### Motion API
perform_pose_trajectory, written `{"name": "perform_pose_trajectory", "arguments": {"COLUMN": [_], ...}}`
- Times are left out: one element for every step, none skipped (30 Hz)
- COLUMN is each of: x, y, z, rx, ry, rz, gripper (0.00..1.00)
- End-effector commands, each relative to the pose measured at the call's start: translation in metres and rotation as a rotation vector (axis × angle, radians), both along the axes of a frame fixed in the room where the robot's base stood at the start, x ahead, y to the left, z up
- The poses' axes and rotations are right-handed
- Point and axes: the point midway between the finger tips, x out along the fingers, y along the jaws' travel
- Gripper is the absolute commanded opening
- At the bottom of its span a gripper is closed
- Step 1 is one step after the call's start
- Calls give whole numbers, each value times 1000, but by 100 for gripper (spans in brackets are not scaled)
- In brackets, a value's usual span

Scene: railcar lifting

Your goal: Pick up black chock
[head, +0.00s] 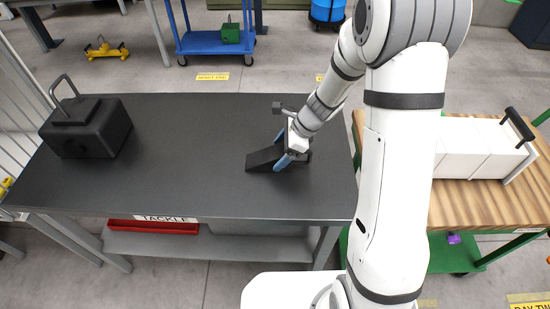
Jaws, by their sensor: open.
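The black chock (262,158) is a dark wedge lying on the dark table top (190,185), right of its middle. My gripper (284,162) reaches down over the right end of the chock. One blue finger shows in front of the chock's near side. The other finger is mostly hidden behind the wedge and my wrist. The jaws are open around or beside that end; I cannot tell whether they touch it.
A black block with a grey handle (90,126) stands at the table's left. A wooden bench (480,205) with white boxes (475,148) is at right. A red tray (153,227) sits on the shelf below. A blue cart (205,42) stands behind. The table's middle is clear.

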Motion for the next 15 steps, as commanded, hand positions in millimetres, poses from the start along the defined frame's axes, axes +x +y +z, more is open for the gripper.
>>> {"name": "perform_pose_trajectory", "arguments": {"x": [0,0,0,0,0,0,0,0,0,0,0,0,0,0,0], "y": [3,5,6,7,7,8,8,7,7,7,7,7,7,7,7], "z": [-7,-9,-11,-12,-13,-13,-13,-13,-13,-13,-13,-13,-12,-12,-12], "rx": [0,-1,0,0,0,0,0,0,0,0,0,0,0,0,0], "ry": [2,2,1,0,0,0,0,0,0,0,-1,-1,-1,-1,-1], "rz": [0,1,2,1,1,1,1,1,1,1,2,2,2,2,2], "gripper": [80,80,80,80,80,80,80,80,80,80,80,78,75,73,69]}}
